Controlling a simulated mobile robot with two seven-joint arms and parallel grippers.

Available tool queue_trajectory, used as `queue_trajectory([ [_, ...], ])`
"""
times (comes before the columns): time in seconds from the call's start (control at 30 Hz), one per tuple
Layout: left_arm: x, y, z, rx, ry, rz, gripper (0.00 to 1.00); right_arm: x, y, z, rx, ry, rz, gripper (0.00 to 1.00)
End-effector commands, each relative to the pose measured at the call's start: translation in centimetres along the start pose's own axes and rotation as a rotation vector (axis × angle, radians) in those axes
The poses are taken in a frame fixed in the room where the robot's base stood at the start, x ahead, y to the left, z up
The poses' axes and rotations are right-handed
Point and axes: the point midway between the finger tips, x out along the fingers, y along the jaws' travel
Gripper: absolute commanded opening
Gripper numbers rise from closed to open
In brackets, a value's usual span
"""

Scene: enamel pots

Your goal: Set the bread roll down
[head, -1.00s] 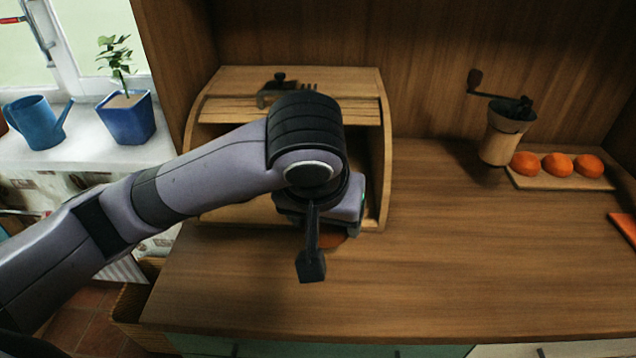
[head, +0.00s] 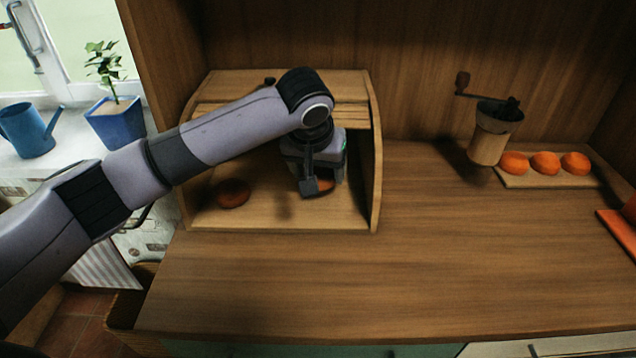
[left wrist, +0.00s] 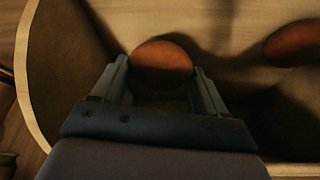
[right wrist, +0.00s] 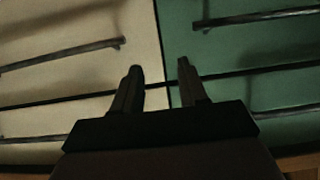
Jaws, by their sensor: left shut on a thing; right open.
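My left gripper (head: 318,188) reaches into the open wooden bread box (head: 374,150). It is shut on a brown bread roll (head: 323,186), which shows between its fingers in the left wrist view (left wrist: 161,62). Part of this roll is hidden behind the gripper in the head view. Whether it touches the box floor I cannot tell. A second bread roll (head: 233,193) lies on the box floor to the left; it also shows at the right edge of the left wrist view (left wrist: 294,43). My right gripper (right wrist: 158,68) is open and empty, facing cabinet fronts.
The counter (head: 430,270) in front and to the right of the box is clear. A coffee grinder (head: 492,135) and a board (head: 545,181) with three orange fruits stand at the back right. A red-orange board (head: 618,228) lies at the right edge.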

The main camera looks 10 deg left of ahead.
Motion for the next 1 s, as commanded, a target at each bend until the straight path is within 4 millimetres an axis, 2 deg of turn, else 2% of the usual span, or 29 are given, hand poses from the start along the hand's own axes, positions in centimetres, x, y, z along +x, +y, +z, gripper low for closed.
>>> queue_trajectory([
  [0.3,3.5,-0.1,1.4,-0.001,0.0,-0.002,0.39,-0.1,0.0,-0.3,0.0,0.001,0.0,0.43],
  [0.7,4.1,-0.1,1.5,0.0,-0.001,0.0,0.39,-0.2,0.0,-0.4,0.0,0.002,0.0,0.43],
  [0.73,4.1,-0.1,1.5,0.0,0.0,0.0,0.8,-0.2,0.0,-0.3,0.0,0.002,0.0,0.43],
  [0.8,4.1,-0.1,1.5,0.0,0.0,0.0,1.0,-0.1,0.0,-0.3,0.0,0.002,0.0,0.43],
  [1.0,4.1,-0.1,1.5,0.0,0.0,0.0,1.0,-0.1,0.0,-0.3,0.0,0.002,0.0,0.43],
])
